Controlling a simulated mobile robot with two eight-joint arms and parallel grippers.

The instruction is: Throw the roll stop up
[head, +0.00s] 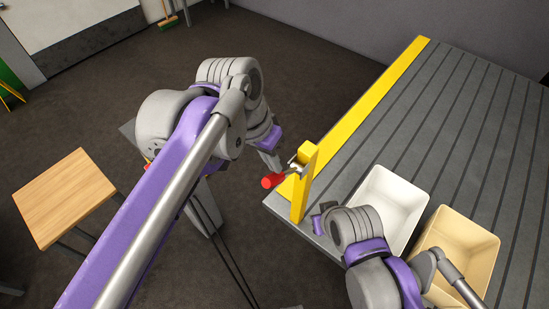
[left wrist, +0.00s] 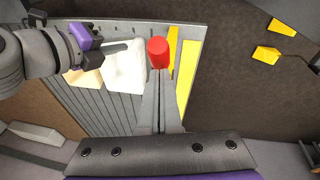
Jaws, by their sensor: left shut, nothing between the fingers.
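The roll stop is a yellow post (head: 304,184) at the near left corner of the ribbed grey deck. Its lever ends in a red knob (head: 272,181), which sticks out to the left and slightly down from a metal bracket on the post. My left gripper (head: 276,166) is shut and empty, with its tips close to the knob. In the left wrist view the red knob (left wrist: 158,53) shows just past the fingertips (left wrist: 159,80); I cannot tell whether they touch. My right gripper (left wrist: 118,48) is over the deck near the bins; its jaw state is unclear.
A white bin (head: 365,190) and a beige bin (head: 427,238) stand on the deck beside my right arm. A yellow strip (head: 375,101) runs along the deck's left edge. A wooden-topped table (head: 66,195) stands at left.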

